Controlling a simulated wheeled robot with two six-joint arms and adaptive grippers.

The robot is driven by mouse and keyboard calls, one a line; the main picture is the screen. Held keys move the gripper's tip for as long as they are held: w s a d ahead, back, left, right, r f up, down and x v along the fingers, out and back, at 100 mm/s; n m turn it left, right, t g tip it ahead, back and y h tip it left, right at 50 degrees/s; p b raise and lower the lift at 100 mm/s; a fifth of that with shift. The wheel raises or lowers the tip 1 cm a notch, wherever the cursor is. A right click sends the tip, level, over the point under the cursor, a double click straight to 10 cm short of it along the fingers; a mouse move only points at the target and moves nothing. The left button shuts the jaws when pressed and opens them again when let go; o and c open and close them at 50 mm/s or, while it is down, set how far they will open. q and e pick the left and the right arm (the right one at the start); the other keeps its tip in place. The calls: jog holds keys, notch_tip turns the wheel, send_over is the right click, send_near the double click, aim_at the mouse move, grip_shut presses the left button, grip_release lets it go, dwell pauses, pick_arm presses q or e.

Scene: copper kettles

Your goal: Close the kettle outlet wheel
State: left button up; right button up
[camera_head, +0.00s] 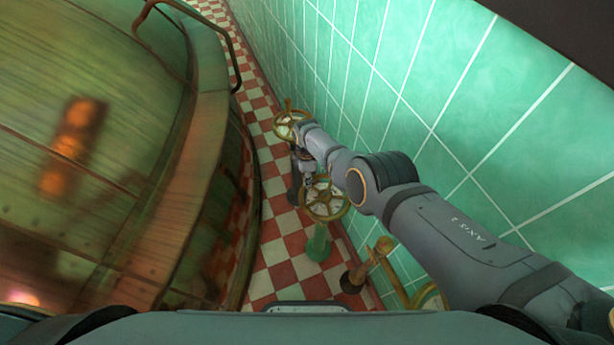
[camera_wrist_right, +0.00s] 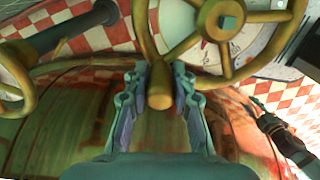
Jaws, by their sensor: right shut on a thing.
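A brass spoked wheel (camera_head: 325,213) stands on a green pedestal (camera_head: 318,244) beside the tiled wall. In the right wrist view the same wheel (camera_wrist_right: 228,72) shows at the top, with spokes, a square hub and a pale dial plate behind it. My right gripper (camera_head: 307,179) is at this wheel's far-left rim, partly hidden by my own wrist. In the right wrist view my right gripper (camera_wrist_right: 161,82) has its fingers on both sides of the wheel's brass handle (camera_wrist_right: 160,97) and is shut on it. My left gripper does not show.
Another brass wheel (camera_head: 285,128) stands just beyond, close to my right wrist. A brass pipe (camera_head: 394,279) and part of another wheel lie nearer, at the wall. The large copper kettle (camera_head: 80,160) fills the left. A checkered floor strip (camera_head: 283,262) runs between.

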aim_at(318, 176)
grip_shut()
jog(key=shift+w+d+f+m+b, duration=0.1)
jog(key=shift+w+d+m+b, duration=0.25)
jog(key=shift+m, duration=0.35)
jog(key=shift+w+d+m+b, duration=0.4)
jog(key=shift+d+m, duration=0.2)
jog(key=shift+m, duration=0.4)
jog(key=shift+w+d+m, duration=0.35)
jog(key=shift+d+m, duration=0.25)
jog(key=shift+m, duration=0.4)
jog(key=shift+w+d, duration=0.15)
jog(key=shift+d, duration=0.2)
jog(key=shift+w+d, duration=0.1)
jog(key=shift+d, duration=0.1)
jog(key=o, duration=1)
grip_release()
jog(key=shift+a, duration=0.1)
